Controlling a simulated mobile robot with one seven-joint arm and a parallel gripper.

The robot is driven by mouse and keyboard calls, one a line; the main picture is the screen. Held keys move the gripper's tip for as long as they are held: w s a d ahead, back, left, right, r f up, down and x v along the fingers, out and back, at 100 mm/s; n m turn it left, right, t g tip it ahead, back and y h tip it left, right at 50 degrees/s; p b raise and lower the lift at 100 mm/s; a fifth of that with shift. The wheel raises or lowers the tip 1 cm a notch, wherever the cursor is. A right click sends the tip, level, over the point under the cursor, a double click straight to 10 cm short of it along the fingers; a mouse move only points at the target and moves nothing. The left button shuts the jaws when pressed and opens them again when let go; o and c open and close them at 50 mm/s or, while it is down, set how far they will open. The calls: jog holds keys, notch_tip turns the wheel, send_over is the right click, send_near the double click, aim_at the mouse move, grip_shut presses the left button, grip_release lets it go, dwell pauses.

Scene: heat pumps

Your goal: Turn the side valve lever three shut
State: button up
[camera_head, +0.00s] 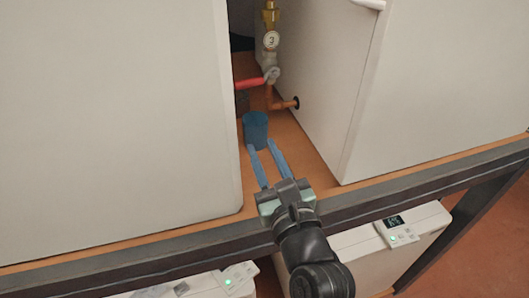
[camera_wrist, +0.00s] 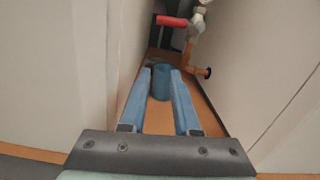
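The red valve lever (camera_head: 250,83) points left, roughly level, from a grey valve body (camera_head: 271,75) on the upright pipe in the gap between two white units. A round tag reading 3 (camera_head: 270,40) sits above it. In the wrist view the red lever (camera_wrist: 171,20) is at the top, beyond my fingertips. My gripper (camera_head: 261,146) is open, its two blue fingers reaching into the gap, short of the lever and apart from it. The wrist view also shows my gripper (camera_wrist: 160,72) open, with a blue cup-like object (camera_wrist: 161,88) showing between and beyond the fingertips.
The blue cup-like object (camera_head: 256,128) stands on the wooden shelf below the lever. White unit walls stand left (camera_head: 120,110) and right (camera_head: 325,75), leaving a narrow gap. A copper pipe (camera_head: 283,104) runs into the right unit. The dark shelf edge (camera_head: 140,248) crosses in front.

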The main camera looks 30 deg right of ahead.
jog(key=shift+s+d+b, duration=0.2)
jog(key=shift+s+d, duration=0.05)
jog(key=shift+d, duration=0.5)
jog(key=shift+s+d+b, duration=0.15)
jog(key=shift+s+d, duration=0.1)
jog(key=shift+d, duration=0.45)
jog(key=b+v, duration=0.1)
jog(key=v, duration=1.2)
jog(key=shift+s+r, duration=0.3)
jog(key=shift+s, duration=0.1)
jog(key=shift+a, duration=0.15)
